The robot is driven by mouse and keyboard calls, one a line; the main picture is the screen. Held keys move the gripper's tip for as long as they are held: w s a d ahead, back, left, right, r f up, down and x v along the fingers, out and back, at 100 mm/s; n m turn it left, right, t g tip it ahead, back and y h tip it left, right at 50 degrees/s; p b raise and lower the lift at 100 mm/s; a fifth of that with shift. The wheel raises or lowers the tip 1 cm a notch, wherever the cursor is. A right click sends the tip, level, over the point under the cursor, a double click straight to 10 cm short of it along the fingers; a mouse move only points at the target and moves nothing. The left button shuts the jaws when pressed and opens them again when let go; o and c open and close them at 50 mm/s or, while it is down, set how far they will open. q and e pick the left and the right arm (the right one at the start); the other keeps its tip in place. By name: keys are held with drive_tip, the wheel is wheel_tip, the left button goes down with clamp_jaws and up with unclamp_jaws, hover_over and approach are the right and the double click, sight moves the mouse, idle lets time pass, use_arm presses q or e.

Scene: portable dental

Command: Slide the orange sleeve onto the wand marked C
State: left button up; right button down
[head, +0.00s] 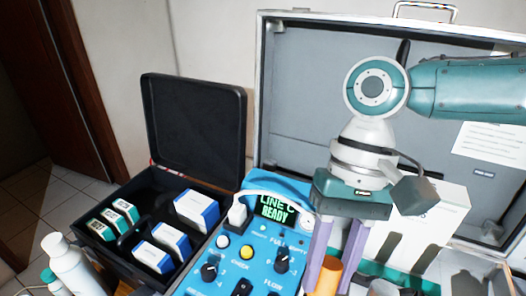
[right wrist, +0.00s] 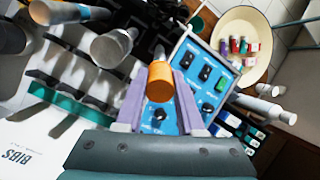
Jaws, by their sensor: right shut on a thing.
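The orange sleeve (head: 326,277) is between the two purple fingers of my right gripper (head: 330,284), which is shut on it. In the right wrist view the orange sleeve (right wrist: 160,83) sits between the fingertips (right wrist: 164,92), with a narrow grey piece just beyond its far end. I cannot tell whether that piece is inside the sleeve or behind it. Several grey cylinders, perhaps wands, show at the upper left of the right wrist view, one of them here (right wrist: 111,46). No letter C is readable on any of them. My left gripper is not in view.
A blue control panel (head: 262,250) reading "LINE C READY" stands left of my right gripper. A black open case (head: 240,180) with small boxes is further left. White bottles (head: 72,262) stand at the front left. A large case lid (head: 300,110) rises behind my arm.

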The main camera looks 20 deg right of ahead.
drive_tip(key=shift+c, duration=2.2)
unclamp_jaws()
drive_tip(key=v, duration=1)
drive_tip(key=shift+b, duration=0.35)
drive_tip(key=shift+s, duration=0.2)
